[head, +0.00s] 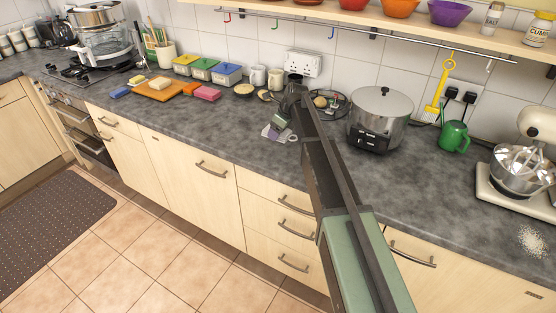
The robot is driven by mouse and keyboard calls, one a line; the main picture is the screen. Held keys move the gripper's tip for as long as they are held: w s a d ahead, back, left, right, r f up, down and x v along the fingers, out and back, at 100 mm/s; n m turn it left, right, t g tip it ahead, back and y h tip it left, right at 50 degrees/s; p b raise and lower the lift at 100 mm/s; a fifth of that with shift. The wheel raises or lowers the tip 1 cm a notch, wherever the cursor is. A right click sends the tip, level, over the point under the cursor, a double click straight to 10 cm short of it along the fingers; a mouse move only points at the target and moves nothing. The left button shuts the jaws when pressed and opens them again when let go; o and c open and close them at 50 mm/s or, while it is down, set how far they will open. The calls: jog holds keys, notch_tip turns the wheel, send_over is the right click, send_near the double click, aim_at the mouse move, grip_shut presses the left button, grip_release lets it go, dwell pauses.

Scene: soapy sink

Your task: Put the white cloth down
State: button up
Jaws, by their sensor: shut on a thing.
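My gripper (281,121) is above the grey worktop, near its middle, at the far end of my arm. It is shut on a small whitish cloth (267,131) that shows just below and to the left of the fingers. A purple-grey patch shows on or beside the cloth. The arm and gripper body hide part of it. I cannot tell whether the cloth touches the worktop.
A slow cooker (380,118) and a wire basket (328,103) stand right of the gripper. The worktop (225,115) just left of the cloth is clear.

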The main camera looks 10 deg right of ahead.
aim_at(276, 148)
notch_tip(276, 148, down, 7)
jog(key=b, duration=0.4)
jog(key=shift+r+b, duration=0.2)
jog(key=shift+b, duration=0.15)
jog(key=shift+r, duration=0.35)
jog(key=shift+f, duration=0.3)
jog(key=o, duration=0.8)
jog(key=shift+r, duration=0.1)
jog(key=shift+r, duration=0.15)
